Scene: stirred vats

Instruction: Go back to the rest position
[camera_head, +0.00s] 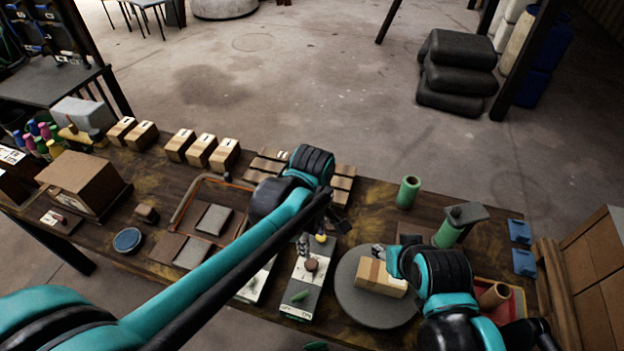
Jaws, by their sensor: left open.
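My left arm comes in from the lower left and reaches over the middle of the workbench (385,215). My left gripper (318,235) points down, open, above a grey panel (302,272) with a round brown knob. I see nothing held in it. My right arm is folded at the lower right. My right gripper (383,253) is small and partly hidden by its own arm, beside a taped cardboard box (378,278) on a round grey disc (355,302). I cannot tell whether it touches the box.
Several small boxes (200,150) line the bench's back edge. A larger carton (85,180) and bottles stand at left. A green roll (408,192) and a green-stemmed stand (458,222) are at right. Brown cartons (595,260) adjoin the right end. Open floor lies behind the bench.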

